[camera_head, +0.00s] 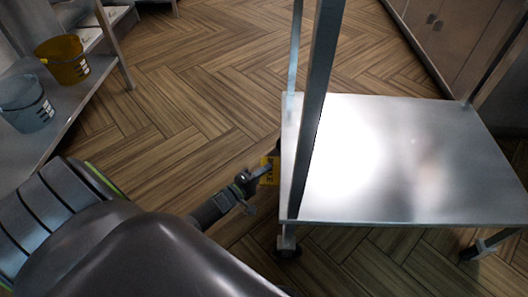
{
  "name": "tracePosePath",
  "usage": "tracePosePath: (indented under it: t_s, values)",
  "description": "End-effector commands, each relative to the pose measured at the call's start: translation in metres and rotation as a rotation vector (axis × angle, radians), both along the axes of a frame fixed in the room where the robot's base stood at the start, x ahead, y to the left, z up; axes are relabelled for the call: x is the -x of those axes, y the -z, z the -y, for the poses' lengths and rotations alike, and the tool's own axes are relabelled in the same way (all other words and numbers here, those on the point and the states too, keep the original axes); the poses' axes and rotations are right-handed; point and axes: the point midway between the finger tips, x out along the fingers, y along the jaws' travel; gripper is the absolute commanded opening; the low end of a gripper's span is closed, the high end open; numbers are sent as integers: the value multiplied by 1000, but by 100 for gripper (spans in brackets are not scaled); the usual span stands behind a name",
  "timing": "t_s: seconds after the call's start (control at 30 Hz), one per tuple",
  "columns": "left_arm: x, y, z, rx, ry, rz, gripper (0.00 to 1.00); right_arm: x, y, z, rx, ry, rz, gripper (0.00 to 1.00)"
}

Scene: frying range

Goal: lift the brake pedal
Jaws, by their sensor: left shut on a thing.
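A yellow tab with dark markings (270,172), which looks like the brake pedal, sits just outside the left edge of the steel cart (410,160). My left gripper (256,177) reaches in from the lower left and is shut on this tab at its near side. The fingertips are small in view and partly merge with the tab, so the exact contact is hard to see. What the tab joins to is hidden by the cart's edge. My right gripper is not in view.
The cart's upright post (316,100) rises close to the right of my gripper. A caster (289,252) shows under the near left corner. A shelf at left holds a yellow bucket (63,61) and a grey bucket (25,104). The wooden floor (190,110) between is clear.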

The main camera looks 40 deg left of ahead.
Motion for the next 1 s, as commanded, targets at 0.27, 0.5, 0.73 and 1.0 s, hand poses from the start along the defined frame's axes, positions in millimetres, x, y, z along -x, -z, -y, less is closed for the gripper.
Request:
tracePosePath:
  t_s: [0.27,0.5,0.73,1.0]
  values:
    - [1,1,0,-11,0,-10,0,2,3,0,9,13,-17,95]
    - [2,1,0,-11,0,-10,0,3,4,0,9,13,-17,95]
    - [1,0,0,-10,0,-8,31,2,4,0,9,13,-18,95]
    - [0,0,0,-9,0,-6,33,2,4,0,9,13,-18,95]
